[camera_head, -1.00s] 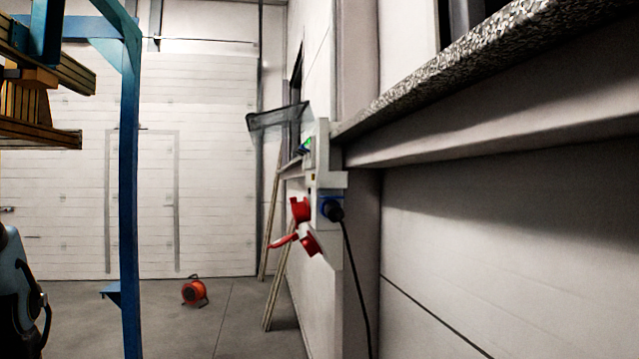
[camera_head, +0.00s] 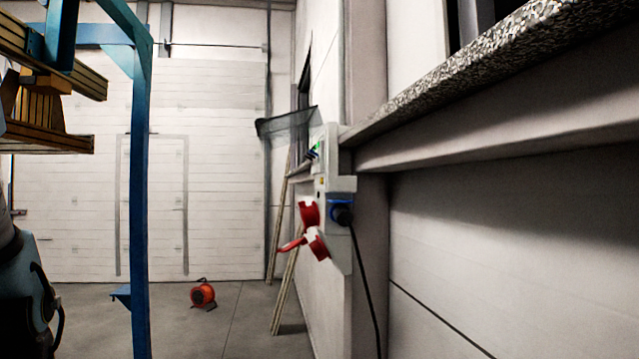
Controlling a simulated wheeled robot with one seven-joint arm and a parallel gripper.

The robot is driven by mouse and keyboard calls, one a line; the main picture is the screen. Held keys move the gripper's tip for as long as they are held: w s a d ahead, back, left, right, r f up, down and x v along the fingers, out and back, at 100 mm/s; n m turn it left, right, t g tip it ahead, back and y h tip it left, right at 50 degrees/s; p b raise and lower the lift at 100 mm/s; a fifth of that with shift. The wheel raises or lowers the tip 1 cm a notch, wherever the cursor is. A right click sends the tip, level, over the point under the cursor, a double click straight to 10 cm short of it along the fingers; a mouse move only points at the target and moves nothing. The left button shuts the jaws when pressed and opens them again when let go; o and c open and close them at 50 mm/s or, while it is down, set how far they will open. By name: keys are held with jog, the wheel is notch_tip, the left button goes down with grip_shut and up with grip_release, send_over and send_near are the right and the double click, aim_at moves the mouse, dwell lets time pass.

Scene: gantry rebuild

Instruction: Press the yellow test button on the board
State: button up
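The board is a pale grey electrical box (camera_head: 340,183) fixed to the wall right of the picture's middle, seen nearly edge-on. It carries red sockets (camera_head: 310,214) and a blue socket with a black plug and a hanging black cable (camera_head: 362,262). Green parts (camera_head: 313,151) show near its top. A tiny yellow spot (camera_head: 321,181) shows on its face; it is too small to tell for sure whether it is the test button. My gripper is not in view.
A blue steel post (camera_head: 139,200) with timber stacks (camera_head: 50,138) stands at the left. A wooden ladder (camera_head: 283,250) leans on the wall beyond the board. An orange cable reel (camera_head: 203,294) lies on the floor. A stone sill (camera_head: 460,75) juts out at right. Floor between post and ladder is mostly clear.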

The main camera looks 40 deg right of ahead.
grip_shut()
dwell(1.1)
